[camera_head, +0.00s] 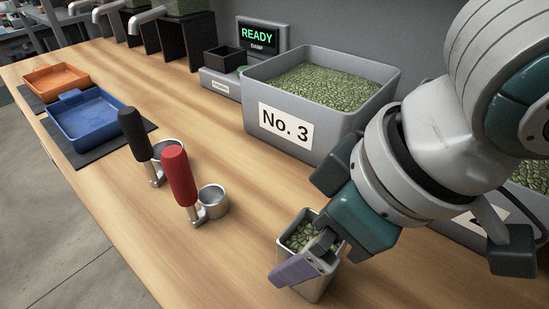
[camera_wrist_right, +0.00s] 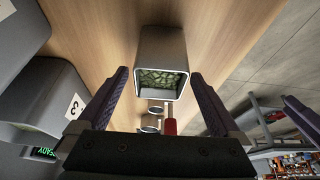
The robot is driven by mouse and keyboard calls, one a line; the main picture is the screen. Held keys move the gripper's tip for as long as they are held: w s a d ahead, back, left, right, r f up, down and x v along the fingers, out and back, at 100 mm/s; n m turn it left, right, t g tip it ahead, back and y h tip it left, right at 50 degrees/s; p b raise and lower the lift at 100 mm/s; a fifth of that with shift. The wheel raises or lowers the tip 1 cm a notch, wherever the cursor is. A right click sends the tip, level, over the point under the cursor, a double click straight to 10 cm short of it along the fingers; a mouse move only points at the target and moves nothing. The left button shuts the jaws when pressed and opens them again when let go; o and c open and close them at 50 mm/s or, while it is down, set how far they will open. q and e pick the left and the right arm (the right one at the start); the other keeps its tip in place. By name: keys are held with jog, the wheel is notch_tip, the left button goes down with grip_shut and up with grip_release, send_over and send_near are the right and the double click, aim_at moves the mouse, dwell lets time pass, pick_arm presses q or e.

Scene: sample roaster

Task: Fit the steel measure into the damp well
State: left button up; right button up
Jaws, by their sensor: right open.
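The steel measure (camera_head: 318,285) is a square metal cup filled with green beans. It stands upright on the bench at the front right. My right gripper (camera_head: 312,256) is open at the measure, with a purple finger across its near side; the arm hides part of it. In the right wrist view the measure (camera_wrist_right: 163,46) shows between and beyond the two spread fingers. I cannot tell whether they touch it. The damp well (camera_head: 224,58) is a dark square opening in the grey unit at the back, beside a screen (camera_head: 258,36) reading READY and DAMP. My left gripper is out of view.
A grey bin labelled No. 3 (camera_head: 318,128) full of green beans stands between the measure and the unit. Red-handled (camera_head: 178,176) and black-handled (camera_head: 135,134) scoops stand left of the measure. Blue (camera_head: 88,120) and orange (camera_head: 57,78) trays lie far left. The front middle bench is clear.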

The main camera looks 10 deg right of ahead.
jog(key=c, duration=1.4)
